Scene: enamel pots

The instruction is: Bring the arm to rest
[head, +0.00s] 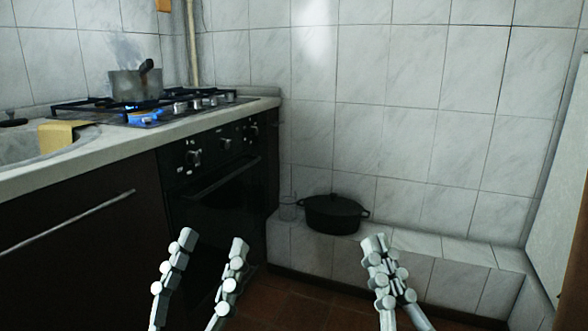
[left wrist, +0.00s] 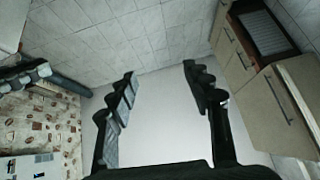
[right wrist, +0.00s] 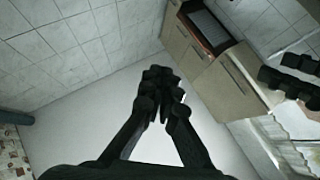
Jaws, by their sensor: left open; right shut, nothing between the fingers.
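My left gripper (head: 213,240) is at the bottom of the head view, left of centre, in front of the oven. Its two fingers are wide apart with nothing between them; they also show apart in the left wrist view (left wrist: 160,82). My right gripper (head: 377,242) is at the bottom right of centre, in front of the tiled ledge. Its fingers are together and hold nothing; the right wrist view also shows the fingertips (right wrist: 162,78) meeting. Both grippers point upward and look clear of every surface.
A steaming pot (head: 128,86) sits on the gas hob (head: 180,104) above the oven (head: 215,200).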

